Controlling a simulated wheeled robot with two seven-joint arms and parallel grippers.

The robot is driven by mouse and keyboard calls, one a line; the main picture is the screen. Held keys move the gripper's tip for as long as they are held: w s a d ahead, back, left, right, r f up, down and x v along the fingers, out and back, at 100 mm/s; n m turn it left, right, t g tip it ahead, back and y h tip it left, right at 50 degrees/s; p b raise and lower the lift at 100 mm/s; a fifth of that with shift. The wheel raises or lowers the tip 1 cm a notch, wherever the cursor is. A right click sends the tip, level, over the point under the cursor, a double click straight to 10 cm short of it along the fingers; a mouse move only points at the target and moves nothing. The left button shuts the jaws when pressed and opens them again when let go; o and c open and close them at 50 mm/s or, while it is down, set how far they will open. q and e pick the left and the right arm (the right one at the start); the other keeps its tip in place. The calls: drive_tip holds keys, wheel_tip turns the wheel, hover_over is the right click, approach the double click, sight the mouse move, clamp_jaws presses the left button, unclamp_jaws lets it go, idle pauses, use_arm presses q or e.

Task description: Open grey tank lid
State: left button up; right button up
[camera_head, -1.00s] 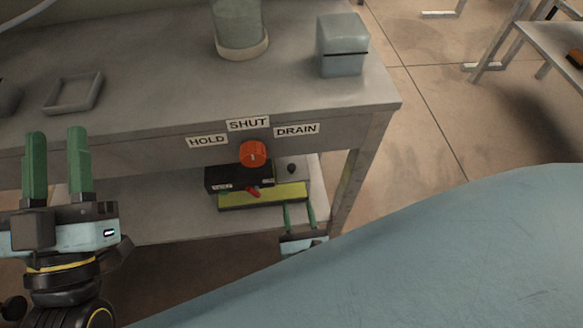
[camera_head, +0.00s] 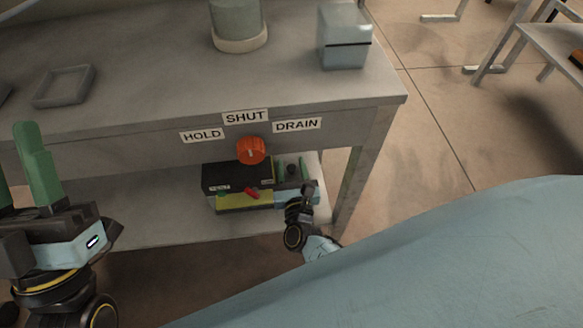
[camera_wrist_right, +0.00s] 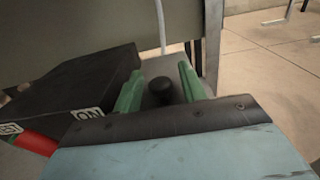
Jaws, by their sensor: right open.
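A grey tank lid with a round black knob (camera_head: 292,171) is on the lower shelf, right of a black box. My right gripper (camera_head: 290,176) reaches onto the shelf, its green fingers apart on either side of the knob. In the right wrist view, the knob (camera_wrist_right: 161,91) stands between the open fingers (camera_wrist_right: 160,78), with no clear contact. My gripper body hides much of the lid and tank. My left gripper (camera_head: 14,150) is open and empty at the left edge of the head view, partly cut off.
The black box (camera_head: 236,176) with a red lever (camera_head: 251,193) sits close left of the knob. Above are an orange dial (camera_head: 250,150) and the tabletop's front edge. A table leg (camera_head: 355,180) is close on the right. A lidded grey-blue box (camera_head: 343,50) stands on the tabletop.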

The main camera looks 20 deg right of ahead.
clamp_jaws()
idle(0.4)
